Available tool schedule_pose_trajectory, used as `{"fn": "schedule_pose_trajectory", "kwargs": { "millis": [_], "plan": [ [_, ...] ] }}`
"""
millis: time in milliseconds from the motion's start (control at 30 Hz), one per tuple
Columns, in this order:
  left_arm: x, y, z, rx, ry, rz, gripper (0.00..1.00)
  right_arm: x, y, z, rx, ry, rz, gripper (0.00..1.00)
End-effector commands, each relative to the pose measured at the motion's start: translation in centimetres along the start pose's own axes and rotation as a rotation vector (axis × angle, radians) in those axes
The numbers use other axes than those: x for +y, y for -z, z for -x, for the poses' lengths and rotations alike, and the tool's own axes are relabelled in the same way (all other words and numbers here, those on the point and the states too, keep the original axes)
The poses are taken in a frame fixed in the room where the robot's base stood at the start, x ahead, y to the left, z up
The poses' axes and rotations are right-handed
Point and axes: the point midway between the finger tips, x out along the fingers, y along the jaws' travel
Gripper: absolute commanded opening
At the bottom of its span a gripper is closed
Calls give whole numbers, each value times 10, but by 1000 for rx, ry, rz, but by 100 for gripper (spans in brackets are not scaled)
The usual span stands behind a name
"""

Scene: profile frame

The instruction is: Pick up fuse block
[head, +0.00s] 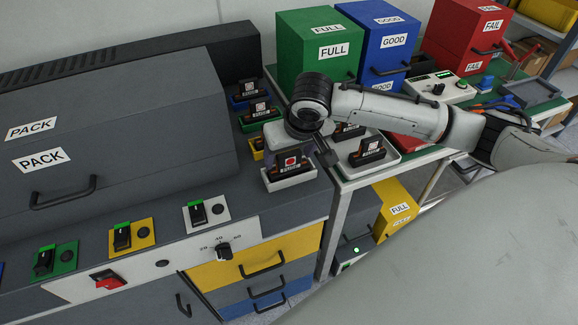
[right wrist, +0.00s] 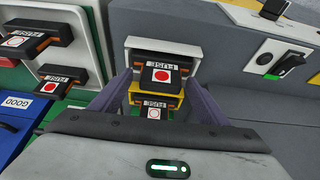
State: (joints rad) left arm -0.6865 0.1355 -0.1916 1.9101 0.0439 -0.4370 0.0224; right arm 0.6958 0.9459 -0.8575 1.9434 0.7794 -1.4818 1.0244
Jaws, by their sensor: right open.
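Black fuse blocks with a white FUSE label and red dot stand in several places. One fuse block (head: 290,163) sits upright in a white holder (head: 290,181) at the console's right edge. My right gripper (head: 308,148) is over it, open; in the right wrist view the fingers (right wrist: 162,84) are spread on either side of this fuse block (right wrist: 162,74), apparently with gaps. The wrist partly hides the holders in the head view. My left gripper is out of view.
A pale tray (head: 393,158) with more fuse blocks (head: 368,152) stands on the green-topped table close right. Green (head: 258,112) and blue-holder fuse blocks (head: 247,90) line the console behind. The grey PACK box (head: 120,135) rises left; green, blue and red bins stand behind.

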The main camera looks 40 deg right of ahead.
Motion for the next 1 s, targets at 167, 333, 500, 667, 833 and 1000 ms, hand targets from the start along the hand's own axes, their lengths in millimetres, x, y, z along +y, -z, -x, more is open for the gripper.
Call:
{"fn": "schedule_pose_trajectory", "kwargs": {
  "millis": [167,333,500,667,833,1000],
  "plan": [
    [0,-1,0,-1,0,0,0,0,0,-7,0,1,1,69],
    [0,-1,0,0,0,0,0,0,-1,-7,0,1,1,62],
    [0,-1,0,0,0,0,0,0,0,-6,0,1,1,33],
    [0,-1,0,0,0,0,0,0,0,-6,1,1,1,23],
    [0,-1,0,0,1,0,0,0,2,-3,2,2,1,23],
    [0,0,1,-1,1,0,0,-1,11,19,4,3,0,23]
  ]
}}
